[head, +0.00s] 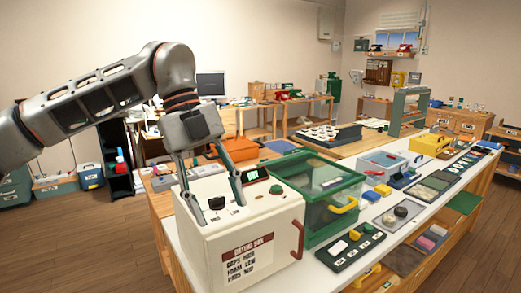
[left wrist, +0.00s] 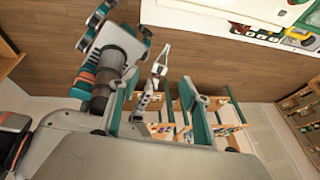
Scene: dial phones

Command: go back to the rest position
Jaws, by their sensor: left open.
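My left gripper (head: 220,212) is open, its two fingers pointing down over the top of the white drying box (head: 243,235). A black knob (head: 216,203) on the box top shows between the fingers, and the gripper holds nothing. A small green display (head: 254,176) and a green button (head: 276,189) are just to the right. I cannot tell whether the fingertips touch the box. In the left wrist view the open fingers (left wrist: 158,110) show with nothing clamped between them. A grey arm of mine with a small pale pincer (left wrist: 158,65) shows beyond; its jaw state is unclear.
A green clear-sided bin (head: 325,195) stands right beside the drying box. A black shelf rack (head: 115,160) stands behind my left arm.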

